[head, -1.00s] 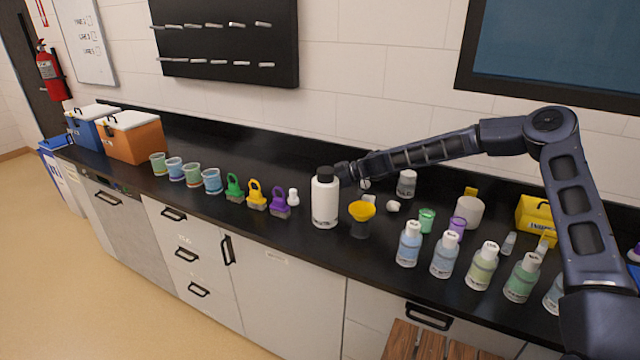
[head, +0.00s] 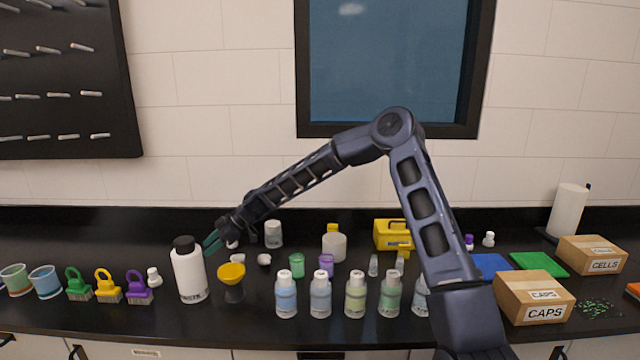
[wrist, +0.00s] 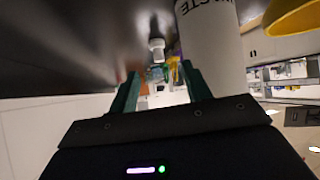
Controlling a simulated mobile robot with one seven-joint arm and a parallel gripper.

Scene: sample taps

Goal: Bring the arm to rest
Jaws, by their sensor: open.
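My gripper (head: 212,243) is at the end of my raised, bent arm, just behind and right of the white waste bottle (head: 189,272) with a black cap. In the wrist view my gripper's two green fingers (wrist: 158,90) are apart with nothing held between them. The white bottle (wrist: 212,45) stands close beside the right finger there; I cannot tell whether they touch. The yellow funnel (head: 231,273) sits on a dark holder to the right of the bottle, and its edge shows in the wrist view (wrist: 293,18).
Several labelled bottles (head: 321,295) line the counter front. Green (head: 297,265) and purple cups, a yellow box (head: 393,235) and cardboard boxes (head: 534,297) stand to the right. Coloured brushes (head: 107,287) and cups (head: 45,281) stand at left. A wall pegboard (head: 65,80) hangs upper left.

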